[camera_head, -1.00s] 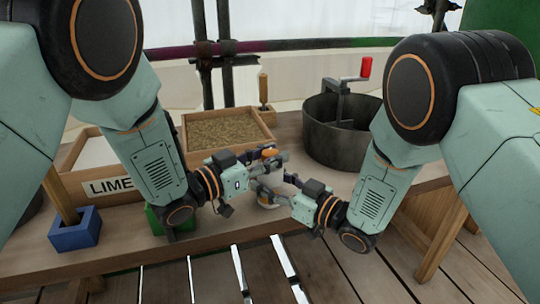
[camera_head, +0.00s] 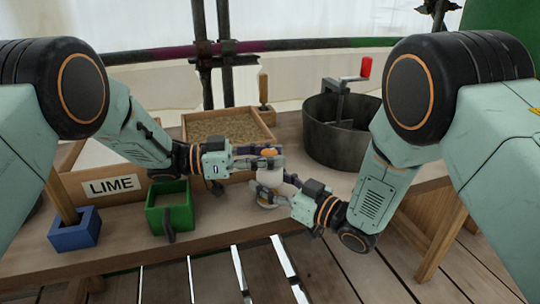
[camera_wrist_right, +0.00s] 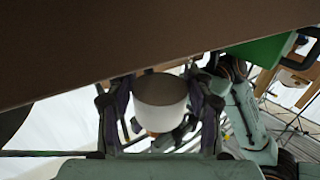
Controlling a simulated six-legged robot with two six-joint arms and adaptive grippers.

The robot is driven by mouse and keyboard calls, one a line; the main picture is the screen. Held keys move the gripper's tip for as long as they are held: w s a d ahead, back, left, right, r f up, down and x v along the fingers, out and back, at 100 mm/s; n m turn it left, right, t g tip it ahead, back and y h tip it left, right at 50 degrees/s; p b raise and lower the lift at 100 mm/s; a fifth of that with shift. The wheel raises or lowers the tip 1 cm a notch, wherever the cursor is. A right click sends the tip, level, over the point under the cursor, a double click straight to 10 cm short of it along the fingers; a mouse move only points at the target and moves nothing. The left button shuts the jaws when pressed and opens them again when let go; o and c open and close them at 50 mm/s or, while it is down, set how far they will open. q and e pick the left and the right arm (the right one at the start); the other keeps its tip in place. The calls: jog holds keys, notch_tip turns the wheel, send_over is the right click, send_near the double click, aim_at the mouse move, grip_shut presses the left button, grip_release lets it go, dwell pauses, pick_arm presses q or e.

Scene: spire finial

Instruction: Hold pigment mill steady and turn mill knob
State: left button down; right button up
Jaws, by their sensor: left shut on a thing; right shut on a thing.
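The pigment mill (camera_head: 270,179) is a small pale body with an orange knob (camera_head: 268,153) on top, near the front edge of the bench. My left gripper (camera_head: 266,161) comes in level from the left and is shut on the knob, partly covering it. My right gripper (camera_head: 279,189) is shut on the mill's body from the lower right. In the right wrist view the white round mill body (camera_wrist_right: 160,91) sits between the two fingers of my right gripper (camera_wrist_right: 160,105). Whether the mill's base touches the bench is unclear.
A green box (camera_head: 170,220) and a blue box (camera_head: 74,232) stand at the bench's left front. Behind are a tray labelled LIME (camera_head: 112,186) and a tray of brown grains (camera_head: 228,128). A dark round tub (camera_head: 337,140) with a red-handled crank stands at the back right.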

aim_at(270, 151)
pick_arm(q)
jog(key=shift+a+g, duration=0.1)
jog(key=shift+g, duration=0.2)
jog(key=c, duration=0.9)
grip_release()
jog(key=shift+c, duration=0.2)
notch_tip(270, 151, up, 10)
jog(key=shift+r, duration=0.1)
